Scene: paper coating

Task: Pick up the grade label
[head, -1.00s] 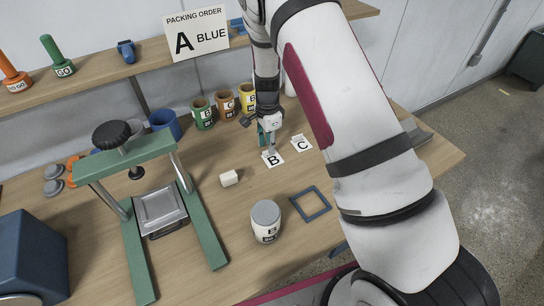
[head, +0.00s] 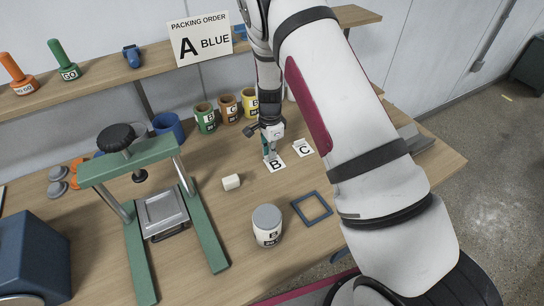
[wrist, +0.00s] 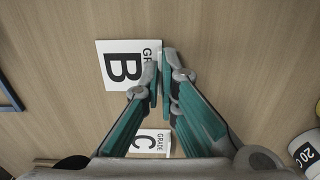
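The B grade label (head: 276,166) is a white card with a black B. It lies flat on the wooden table and also shows in the wrist view (wrist: 118,68). My gripper (head: 268,157) is at the label's far edge. In the wrist view, the fingertips of my gripper (wrist: 163,65) are nearly together over that edge and hide part of the word GRADE. They look shut on a thin part of the label, though the contact itself is hidden. A similar C label (head: 302,148) lies just right of it, apart from the gripper.
A blue square frame (head: 312,208), a lidded B jar (head: 267,226) and a small white block (head: 231,182) lie nearer on the table. A green press (head: 130,170) stands left. Coloured cups (head: 205,118) stand behind. A sign (head: 200,37) reads "PACKING ORDER A BLUE".

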